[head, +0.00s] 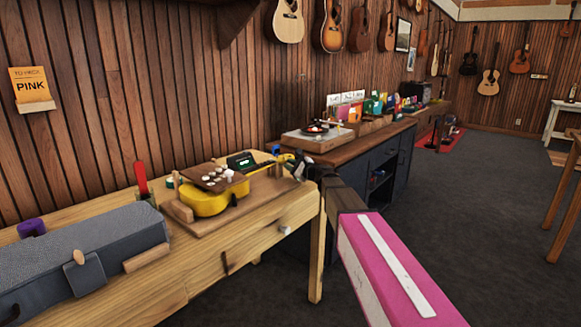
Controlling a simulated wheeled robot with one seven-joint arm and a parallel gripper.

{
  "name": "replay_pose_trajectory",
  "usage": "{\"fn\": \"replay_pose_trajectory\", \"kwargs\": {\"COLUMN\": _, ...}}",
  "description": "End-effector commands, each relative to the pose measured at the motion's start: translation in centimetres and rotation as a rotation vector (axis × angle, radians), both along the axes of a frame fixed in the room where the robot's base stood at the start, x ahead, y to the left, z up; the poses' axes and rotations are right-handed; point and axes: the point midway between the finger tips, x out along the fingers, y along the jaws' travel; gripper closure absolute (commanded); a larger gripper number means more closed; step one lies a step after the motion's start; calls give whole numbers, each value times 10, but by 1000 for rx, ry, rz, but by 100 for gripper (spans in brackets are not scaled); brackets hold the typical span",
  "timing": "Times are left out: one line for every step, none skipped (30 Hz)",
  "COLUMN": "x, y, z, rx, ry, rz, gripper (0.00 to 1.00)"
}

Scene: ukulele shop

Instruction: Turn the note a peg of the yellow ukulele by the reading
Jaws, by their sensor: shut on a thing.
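The yellow ukulele (208,201) lies on a wooden board (197,231) on the workbench, its neck pointing to the right and back. A small dark device (240,160) with a green lit reading is by the ukulele; the reading is too small to read. My gripper (296,164) is at the headstock end, at the right edge of the bench. It is shut on a peg there; which peg cannot be told. The headstock and pegs are small and partly hidden by my gripper.
A grey case (85,254) fills the bench's left front. A red-handled tool (141,178) and a purple roll (32,228) stand behind it. A dark cabinet with a wooden top (345,150) adjoins the bench at the back right. Open carpet lies to the right.

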Motion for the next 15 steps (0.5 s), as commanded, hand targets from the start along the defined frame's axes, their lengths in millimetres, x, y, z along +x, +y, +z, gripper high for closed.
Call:
{"fn": "replay_pose_trajectory", "kwargs": {"x": 0, "y": 0, "z": 0, "rx": -2, "ry": -2, "rz": 1, "gripper": 100}}
{"fn": "replay_pose_trajectory", "kwargs": {"x": 0, "y": 0, "z": 0, "rx": -3, "ry": -3, "rz": 1, "gripper": 100}}
{"fn": "replay_pose_trajectory", "kwargs": {"x": 0, "y": 0, "z": 0, "rx": -4, "ry": -4, "rz": 1, "gripper": 100}}
{"fn": "replay_pose_trajectory", "kwargs": {"x": 0, "y": 0, "z": 0, "rx": -4, "ry": -4, "rz": 1, "gripper": 100}}
{"fn": "replay_pose_trajectory", "kwargs": {"x": 0, "y": 0, "z": 0, "rx": -4, "ry": -4, "rz": 1, "gripper": 100}}
{"fn": "replay_pose_trajectory", "kwargs": {"x": 0, "y": 0, "z": 0, "rx": -4, "ry": -4, "rz": 1, "gripper": 100}}
{"fn": "replay_pose_trajectory", "kwargs": {"x": 0, "y": 0, "z": 0, "rx": -4, "ry": -4, "rz": 1, "gripper": 100}}
{"fn": "replay_pose_trajectory", "kwargs": {"x": 0, "y": 0, "z": 0, "rx": -4, "ry": -4, "rz": 1, "gripper": 100}}
{"fn": "replay_pose_trajectory", "kwargs": {"x": 0, "y": 0, "z": 0, "rx": -4, "ry": -4, "rz": 1, "gripper": 100}}
{"fn": "replay_pose_trajectory", "kwargs": {"x": 0, "y": 0, "z": 0, "rx": -3, "ry": -3, "rz": 1, "gripper": 100}}
{"fn": "replay_pose_trajectory", "kwargs": {"x": 0, "y": 0, "z": 0, "rx": -3, "ry": -3, "rz": 1, "gripper": 100}}
{"fn": "replay_pose_trajectory", "kwargs": {"x": 0, "y": 0, "z": 0, "rx": -3, "ry": -3, "rz": 1, "gripper": 75}}
{"fn": "replay_pose_trajectory", "kwargs": {"x": 0, "y": 0, "z": 0, "rx": -3, "ry": -3, "rz": 1, "gripper": 70}}
{"fn": "replay_pose_trajectory", "kwargs": {"x": 0, "y": 0, "z": 0, "rx": -3, "ry": -3, "rz": 1, "gripper": 70}}
{"fn": "replay_pose_trajectory", "kwargs": {"x": 0, "y": 0, "z": 0, "rx": -3, "ry": -3, "rz": 1, "gripper": 70}}
